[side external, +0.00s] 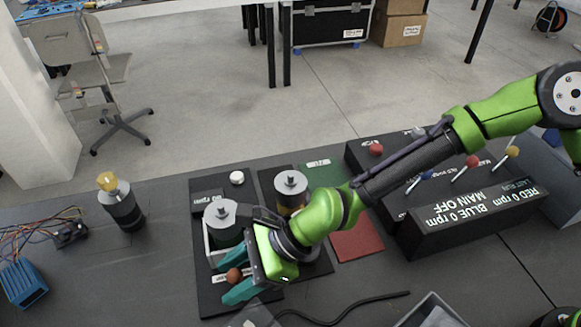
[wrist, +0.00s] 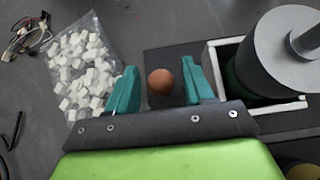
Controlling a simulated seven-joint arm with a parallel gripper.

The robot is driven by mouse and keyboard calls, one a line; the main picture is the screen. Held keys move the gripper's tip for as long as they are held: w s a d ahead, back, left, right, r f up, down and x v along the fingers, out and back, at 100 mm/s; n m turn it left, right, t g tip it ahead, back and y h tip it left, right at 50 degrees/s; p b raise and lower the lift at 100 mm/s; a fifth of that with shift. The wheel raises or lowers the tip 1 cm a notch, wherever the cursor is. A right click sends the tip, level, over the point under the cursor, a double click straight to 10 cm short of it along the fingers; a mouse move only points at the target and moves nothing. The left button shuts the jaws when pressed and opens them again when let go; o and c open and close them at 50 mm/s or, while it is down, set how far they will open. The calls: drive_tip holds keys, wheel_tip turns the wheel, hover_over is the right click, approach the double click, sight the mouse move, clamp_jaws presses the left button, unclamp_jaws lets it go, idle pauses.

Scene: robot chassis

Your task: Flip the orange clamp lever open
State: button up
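The orange clamp lever shows as a brownish-orange ball knob (side external: 234,275) at the front of the left black base plate (side external: 203,290). In the wrist view the knob (wrist: 161,82) lies between the teal fingers of my gripper (wrist: 159,68), with a visible gap on each side. In the side view my gripper (side external: 225,275) is low over the plate, fingers spread around the knob. The knob hides the lever's stem and pivot. A grey cylinder (side external: 221,220) stands in a white frame just behind the knob; it also shows in the wrist view (wrist: 280,55).
A second grey-topped cylinder (side external: 290,187) stands behind my arm. A black control box (side external: 470,222) with several ball-ended levers is at right. A bag of white cubes (wrist: 82,62) lies left of the fingers in the wrist view. A yellow-topped cylinder (side external: 122,205) stands at left.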

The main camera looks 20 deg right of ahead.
drive_tip(key=shift+r, duration=0.1)
drive_tip(key=v, duration=1.6)
drive_tip(key=shift+d+r, duration=0.2)
drive_tip(key=shift+d, duration=0.15)
drive_tip(key=s+a, duration=0.1)
drive_tip(key=s+a+n, duration=0.1)
drive_tip(key=a, duration=0.1)
drive_tip(key=s+a+n+g, duration=0.1)
drive_tip(key=s+a, duration=0.1)
drive_tip(key=shift+f, duration=0.25)
drive_tip(key=a+n+h, duration=0.2)
drive_tip(key=a+h, duration=0.1)
drive_tip(key=a, duration=0.2)
drive_tip(key=w+d+r+m+t+h, duration=0.1)
drive_tip(key=w+d+r+m+h, duration=0.1)
drive_tip(key=w+r+m+h, duration=0.15)
drive_tip(key=shift+m+y, duration=0.25)
drive_tip(key=shift+y, duration=0.2)
drive_tip(key=x, duration=1.6)
drive_tip(key=shift+w+d+f, duration=0.15)
drive_tip(key=shift+w+f, duration=0.15)
